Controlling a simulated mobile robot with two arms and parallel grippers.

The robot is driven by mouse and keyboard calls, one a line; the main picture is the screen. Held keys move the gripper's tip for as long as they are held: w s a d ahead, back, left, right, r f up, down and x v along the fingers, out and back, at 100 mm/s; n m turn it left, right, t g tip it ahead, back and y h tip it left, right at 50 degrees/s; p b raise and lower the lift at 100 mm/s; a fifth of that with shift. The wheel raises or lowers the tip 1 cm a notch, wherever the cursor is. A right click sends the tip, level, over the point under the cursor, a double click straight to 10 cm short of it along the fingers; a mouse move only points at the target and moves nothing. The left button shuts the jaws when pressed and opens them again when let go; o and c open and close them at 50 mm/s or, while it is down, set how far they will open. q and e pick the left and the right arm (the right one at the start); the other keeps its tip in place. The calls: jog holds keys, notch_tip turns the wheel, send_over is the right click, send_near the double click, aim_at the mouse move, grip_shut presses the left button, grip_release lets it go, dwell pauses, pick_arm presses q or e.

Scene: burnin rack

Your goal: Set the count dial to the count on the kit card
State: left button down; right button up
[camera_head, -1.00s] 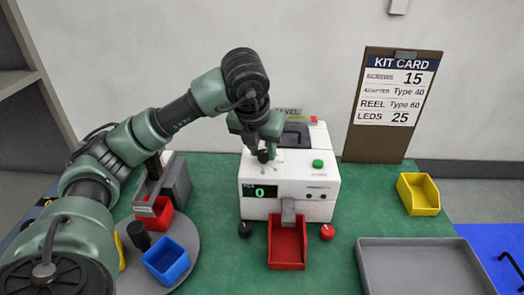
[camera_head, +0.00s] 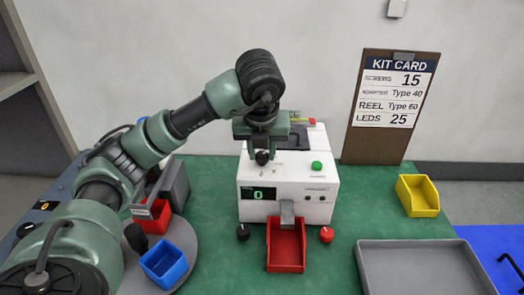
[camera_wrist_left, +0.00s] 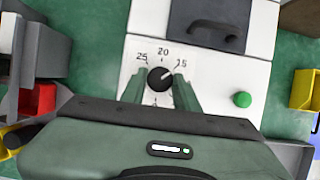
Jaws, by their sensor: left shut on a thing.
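The count dial (camera_wrist_left: 160,79) is a black knob on top of the white counter machine (camera_head: 313,185). In the left wrist view, marks 25, 20 and 15 show around it, and its white pointer line points up-right, toward the 15. My left gripper (camera_head: 262,157) is over the machine top, its fingers (camera_wrist_left: 161,88) shut on the dial from both sides. The lower marks are partly hidden by the gripper. The kit card (camera_head: 393,92) on the wall board reads screws 15, adapter Type 40, reel Type 60, LEDs 25. The machine's green display (camera_head: 259,193) shows 0.
A green button (camera_head: 316,166) is on the machine top. A red tray (camera_head: 286,248) sits under its chute. Blue (camera_head: 166,264) and red bins stand on a grey round plate at left. A yellow bin (camera_head: 418,196) and grey tray (camera_head: 425,268) are at right.

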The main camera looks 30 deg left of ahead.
pick_arm(q)
jog(key=c, duration=1.1)
grip_release()
jog(key=shift+f, duration=0.1)
jog(key=shift+s+r, duration=0.1)
jog(key=shift+r, duration=0.4)
jog(key=shift+p+v, duration=1)
jog(key=shift+v, duration=2.45)
jog(key=shift+d, duration=0.1)
